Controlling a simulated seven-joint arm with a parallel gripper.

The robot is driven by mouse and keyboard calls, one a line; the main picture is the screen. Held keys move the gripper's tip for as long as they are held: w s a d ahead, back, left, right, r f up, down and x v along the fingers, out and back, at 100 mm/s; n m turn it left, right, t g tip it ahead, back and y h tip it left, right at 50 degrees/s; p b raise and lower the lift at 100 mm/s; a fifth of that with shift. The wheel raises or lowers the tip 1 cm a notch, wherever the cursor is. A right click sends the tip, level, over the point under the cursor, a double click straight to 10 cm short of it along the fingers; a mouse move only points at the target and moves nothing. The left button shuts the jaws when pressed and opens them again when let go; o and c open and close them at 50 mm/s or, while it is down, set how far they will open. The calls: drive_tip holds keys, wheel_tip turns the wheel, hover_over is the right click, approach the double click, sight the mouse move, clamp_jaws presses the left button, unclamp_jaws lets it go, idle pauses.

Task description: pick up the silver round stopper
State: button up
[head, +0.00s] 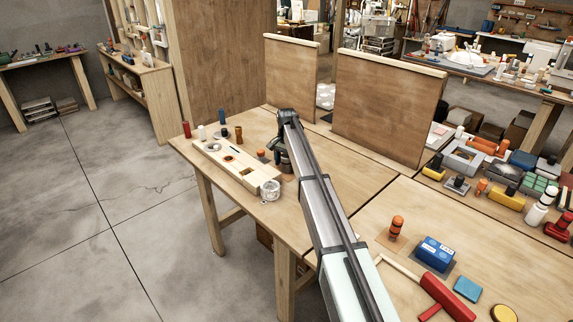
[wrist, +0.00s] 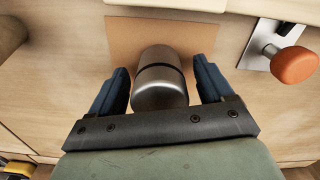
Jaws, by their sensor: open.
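The silver round stopper (wrist: 160,78) is a shiny metal cylinder with a dark band around it. In the wrist view it stands on a brown square mat (wrist: 125,35). My gripper (wrist: 160,70) is open, with one blue-grey finger on each side of the stopper. Small gaps show between the fingers and its sides, so it is not clamped. In the head view my gripper (head: 280,150) is low over the far table, and I cannot make out the stopper clearly behind the arm.
An orange knob (wrist: 294,65) on a metal plate is close to the right finger. In the head view, a pale wooden block with holes (head: 235,165) and a clear jar (head: 270,190) lie left of my gripper. A brown upright panel (head: 290,70) stands behind.

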drive_tip(key=shift+c, duration=0.2)
drive_tip(key=c, duration=1.3)
drive_tip(key=shift+r, duration=0.15)
